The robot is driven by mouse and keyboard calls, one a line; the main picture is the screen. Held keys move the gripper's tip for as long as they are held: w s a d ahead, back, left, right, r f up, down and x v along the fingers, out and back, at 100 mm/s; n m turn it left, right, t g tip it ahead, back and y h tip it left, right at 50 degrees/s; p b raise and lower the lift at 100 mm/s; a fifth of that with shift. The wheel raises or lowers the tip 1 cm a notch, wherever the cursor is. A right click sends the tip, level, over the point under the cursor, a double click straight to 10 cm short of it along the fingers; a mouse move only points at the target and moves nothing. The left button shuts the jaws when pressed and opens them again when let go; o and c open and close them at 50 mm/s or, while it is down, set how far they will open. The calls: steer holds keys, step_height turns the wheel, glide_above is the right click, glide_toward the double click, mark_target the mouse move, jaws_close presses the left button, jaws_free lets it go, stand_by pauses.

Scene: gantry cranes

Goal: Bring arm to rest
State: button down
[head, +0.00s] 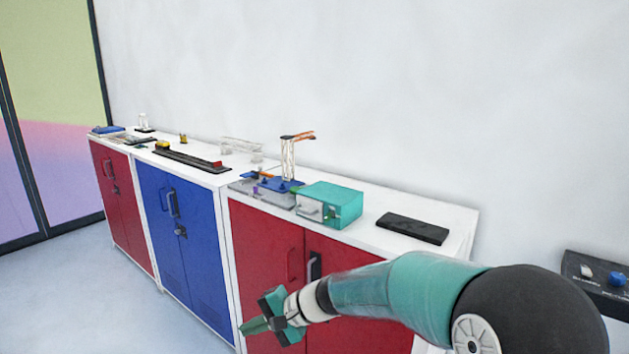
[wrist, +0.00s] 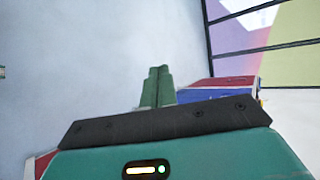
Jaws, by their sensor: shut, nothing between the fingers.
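My gripper (head: 257,326) is at the lower middle of the head view, in front of the red cabinet doors (head: 262,243) and below the level of the counter top. My teal arm stretches out to it from the lower right. In the wrist view the two green fingers of my gripper (wrist: 157,84) lie side by side, shut, with nothing held between them. They point out over the pale floor.
White-topped cabinets with red and blue doors (head: 180,237) line the wall. On top are a teal box (head: 338,204), a black slab (head: 413,228), a small crane model (head: 289,158) and other items. A dark panel with knobs (head: 600,275) is at right. Open floor (head: 90,300) lies at left.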

steer(key=s+d+r+n+t+h, duration=0.1)
steer(key=s+d+r+h, duration=0.1)
steer(key=s+d+h, duration=0.2)
steer(key=s+d+r+n+t+h, duration=0.2)
steer(key=s+d+r+h, duration=0.1)
steer(key=s+d, duration=0.8)
steer(key=s+d+r+n+t+h, duration=0.1)
steer(key=s+d+r+h, duration=0.2)
steer(key=s+d, duration=0.5)
steer(key=d+h, duration=0.1)
steer(key=d, duration=0.4)
steer(key=shift+s+d+r+h, duration=0.15)
steer(key=shift+s+d+h, duration=0.05)
steer(key=shift+d+h, duration=0.2)
